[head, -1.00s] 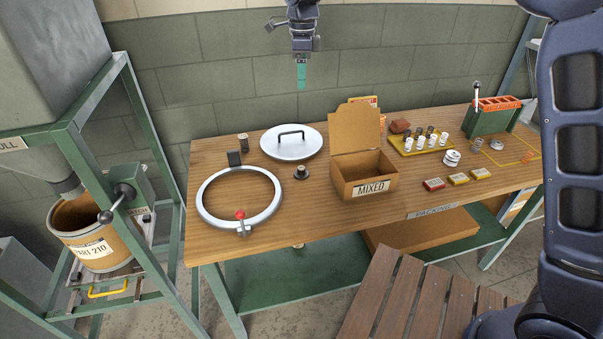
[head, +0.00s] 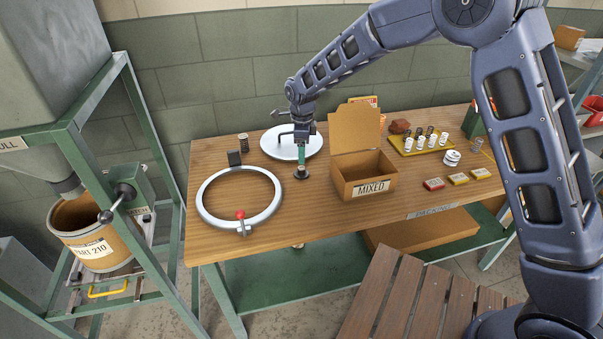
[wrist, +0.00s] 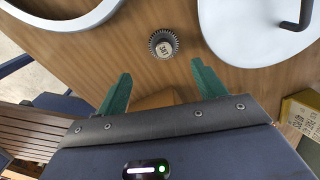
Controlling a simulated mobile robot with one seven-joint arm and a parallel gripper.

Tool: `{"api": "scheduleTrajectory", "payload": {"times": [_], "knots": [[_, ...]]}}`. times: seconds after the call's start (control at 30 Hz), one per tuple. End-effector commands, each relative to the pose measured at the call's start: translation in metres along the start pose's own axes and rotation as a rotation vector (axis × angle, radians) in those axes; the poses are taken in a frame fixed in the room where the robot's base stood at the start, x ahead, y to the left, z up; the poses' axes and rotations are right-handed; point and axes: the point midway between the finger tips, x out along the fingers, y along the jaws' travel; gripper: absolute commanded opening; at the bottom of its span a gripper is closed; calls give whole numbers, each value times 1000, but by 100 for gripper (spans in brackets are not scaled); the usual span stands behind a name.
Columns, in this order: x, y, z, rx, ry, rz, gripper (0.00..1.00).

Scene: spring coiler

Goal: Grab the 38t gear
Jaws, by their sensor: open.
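The 38t gear (wrist: 163,44) is a small dark toothed gear with a pale hub cap that reads 38T upside down. It lies on the wooden bench; in the head view the gear (head: 302,175) sits between the steel ring and the cardboard box. My gripper (wrist: 162,68) is open, with its two green fingers apart and nothing between them. In the wrist view the gear shows just beyond the fingertips, roughly centred between them. In the head view my gripper (head: 301,160) points down right over the gear and partly covers its top. I cannot tell the exact height gap.
A steel clamp ring (head: 204,212) lies to the left, and a round lid (head: 277,149) with a dark handle lies behind. The open MIXED box (head: 350,187) stands close on the right. A yellow tray (head: 408,150) with several small parts is farther right.

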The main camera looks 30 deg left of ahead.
Motion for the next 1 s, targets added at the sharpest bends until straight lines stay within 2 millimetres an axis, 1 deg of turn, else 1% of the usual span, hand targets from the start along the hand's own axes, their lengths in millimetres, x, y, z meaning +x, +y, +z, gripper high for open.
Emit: {"api": "scheduleTrajectory", "payload": {"times": [0.03,0.2,0.47,0.67,0.77,0.87,1.0], "knots": [[8,0,-1,0,2,3,69],[32,0,0,1,2,3,69],[48,-2,0,1,1,2,69],[74,-8,4,-1,2,3,69],[86,-7,4,-1,3,3,69],[92,-7,4,0,1,1,69],[92,-7,4,0,1,0,69]]}}
